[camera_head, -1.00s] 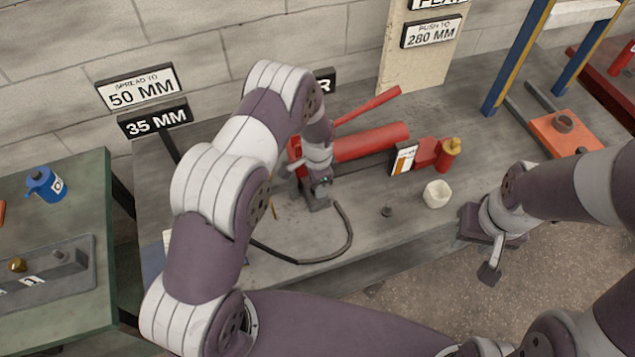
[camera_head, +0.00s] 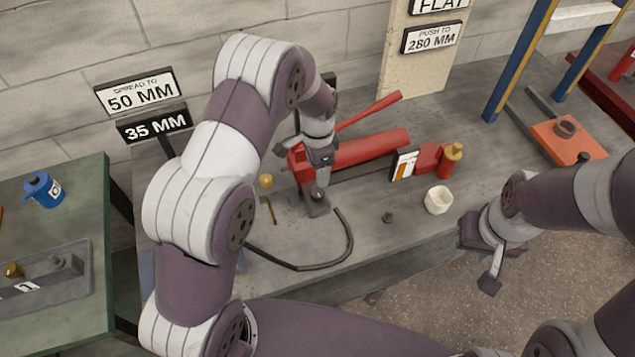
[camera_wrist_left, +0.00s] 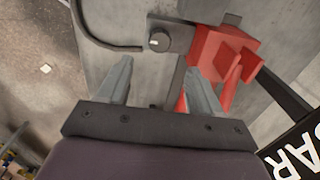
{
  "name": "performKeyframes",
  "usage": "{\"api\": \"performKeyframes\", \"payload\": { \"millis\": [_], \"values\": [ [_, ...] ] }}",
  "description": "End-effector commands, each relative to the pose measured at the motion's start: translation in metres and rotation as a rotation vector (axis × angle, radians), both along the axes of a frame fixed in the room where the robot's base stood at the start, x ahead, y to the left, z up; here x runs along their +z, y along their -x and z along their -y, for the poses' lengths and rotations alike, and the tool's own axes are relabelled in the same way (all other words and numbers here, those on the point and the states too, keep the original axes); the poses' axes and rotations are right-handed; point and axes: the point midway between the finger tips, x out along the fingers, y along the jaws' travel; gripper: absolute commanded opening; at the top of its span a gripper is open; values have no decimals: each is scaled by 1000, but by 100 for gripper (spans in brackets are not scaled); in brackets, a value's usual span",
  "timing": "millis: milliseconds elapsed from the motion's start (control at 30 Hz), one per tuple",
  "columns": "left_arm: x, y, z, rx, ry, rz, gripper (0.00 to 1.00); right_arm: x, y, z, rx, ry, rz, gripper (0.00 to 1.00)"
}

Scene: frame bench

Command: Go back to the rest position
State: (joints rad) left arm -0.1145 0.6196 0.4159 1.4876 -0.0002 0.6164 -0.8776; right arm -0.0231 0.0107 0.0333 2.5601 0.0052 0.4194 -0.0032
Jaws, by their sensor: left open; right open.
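My left gripper (camera_wrist_left: 156,85) is open in the left wrist view, with nothing between its two grey fingers. In the head view my left arm reaches over the grey bench, and its wrist is just above the left end of the red pump (camera_head: 370,148). The red pump body also shows in the left wrist view (camera_wrist_left: 218,55), beyond the fingers. My right gripper (camera_head: 488,262) hangs at the front edge of the bench, open and empty, apart from the objects there. The gap between its fingers is hard to see.
A black hose (camera_head: 345,245) curves along the bench front. A white cup (camera_head: 438,200) and a red bottle with yellow cap (camera_head: 450,160) stand near my right arm. A green table (camera_head: 80,195) with a blue container (camera_head: 43,190) is at the left. Signs (camera_head: 137,92) stand behind.

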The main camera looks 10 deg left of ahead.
Motion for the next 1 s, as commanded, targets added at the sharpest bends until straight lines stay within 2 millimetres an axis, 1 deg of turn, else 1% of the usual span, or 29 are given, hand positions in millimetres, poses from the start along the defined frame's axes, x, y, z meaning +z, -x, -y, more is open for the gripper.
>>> {"api": "performKeyframes", "payload": {
  "millis": [100, 233, 733, 767, 833, 867, 900, 967, 1000],
  "values": [
    [19, 0, 0, 0, 0, 1, 65, -4, 0, 0, 0, 0, 0, 43],
    [28, 0, 0, 0, 0, 0, 65, -4, 0, 0, 0, 0, 0, 43],
    [29, 0, 0, 5, 0, -1, 65, -4, 0, 0, 0, 0, 0, 43],
    [29, 0, 0, 19, 0, 0, 65, -4, 0, 0, 0, 0, 0, 43],
    [28, -1, 0, 105, 2, 11, 65, -4, 0, 0, 0, 0, 0, 43],
    [22, 7, -1, 169, 0, -1, 65, -4, 0, 0, 0, 0, 0, 43],
    [19, 25, -3, 275, -5, -23, 65, -4, 0, 0, 0, 0, 0, 43],
    [27, 51, -8, 432, -7, -29, 65, -3, 0, 0, 0, 0, 0, 43],
    [37, 70, -12, 534, -8, -26, 65, -3, 0, 0, 0, 0, 0, 43]
  ]
}}
